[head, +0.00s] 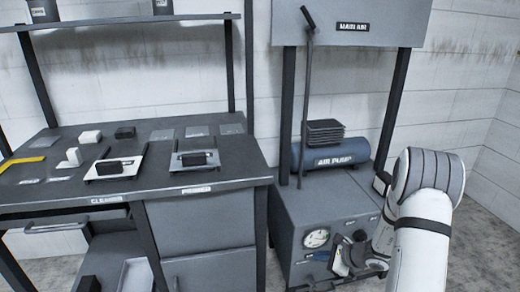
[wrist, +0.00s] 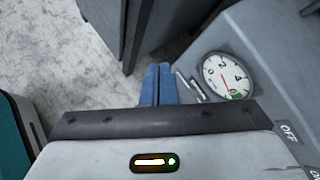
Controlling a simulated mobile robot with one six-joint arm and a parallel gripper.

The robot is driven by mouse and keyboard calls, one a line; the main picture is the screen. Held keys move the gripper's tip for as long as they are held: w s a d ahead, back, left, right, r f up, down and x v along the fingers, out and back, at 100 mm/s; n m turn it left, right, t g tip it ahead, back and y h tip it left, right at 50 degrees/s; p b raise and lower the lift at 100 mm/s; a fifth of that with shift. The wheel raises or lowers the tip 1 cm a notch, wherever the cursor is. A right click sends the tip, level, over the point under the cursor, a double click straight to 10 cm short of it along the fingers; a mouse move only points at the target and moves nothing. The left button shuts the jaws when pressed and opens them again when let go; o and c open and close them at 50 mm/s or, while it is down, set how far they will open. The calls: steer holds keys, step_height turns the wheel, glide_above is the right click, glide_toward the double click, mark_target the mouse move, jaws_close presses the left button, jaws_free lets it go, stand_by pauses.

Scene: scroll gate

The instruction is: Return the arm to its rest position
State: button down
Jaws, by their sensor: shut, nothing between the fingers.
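My white arm (head: 425,225) comes up from the lower right in the head view and bends down toward the front of the air pump cabinet (head: 340,215). My gripper (wrist: 158,70) shows in the wrist view as two blue fingers pressed together, shut and empty. The fingers are near the round pressure gauge (wrist: 226,77); whether they touch anything is not clear. In the head view, the gauge (head: 317,238) is on the cabinet front, left of my wrist. My wrist hides part of the cabinet front.
The blue air pump tank (head: 335,152) and an upright lever (head: 308,60) stand on the cabinet. A dark workbench (head: 230,175) at left carries trays and small blocks. An OFF label (wrist: 287,132) is right of the gauge. Bare floor (head: 487,240) shows at the right.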

steer(key=s+a+r+n+g+p, duration=0.2)
steer(key=s+a+r+n+p, duration=0.15)
steer(key=r, duration=0.55)
steer(key=s+a+r+n+g+h+p, duration=0.1)
steer(key=s+a+r+n+p, duration=0.3)
steer(key=r, duration=0.5)
steer(key=s+a+r+n+g+p, duration=0.2)
steer(key=s+r+n, duration=0.35)
steer(key=r, duration=0.45)
steer(key=s+d+r+n+h+p, duration=0.2)
steer(key=s+r+n+h+p, duration=0.1)
steer(key=s+r, duration=0.4)
steer(key=s+d+r+n+t+h+p, duration=0.1)
steer(key=s+r+n+h+p, duration=0.3)
steer(key=r, duration=0.6)
steer(key=s+d+n+p, duration=0.1)
steer(key=s+p, duration=0.1)
steer(key=s, duration=0.1)
steer(key=shift+s+d, duration=0.25)
steer(key=shift+d, duration=0.05)
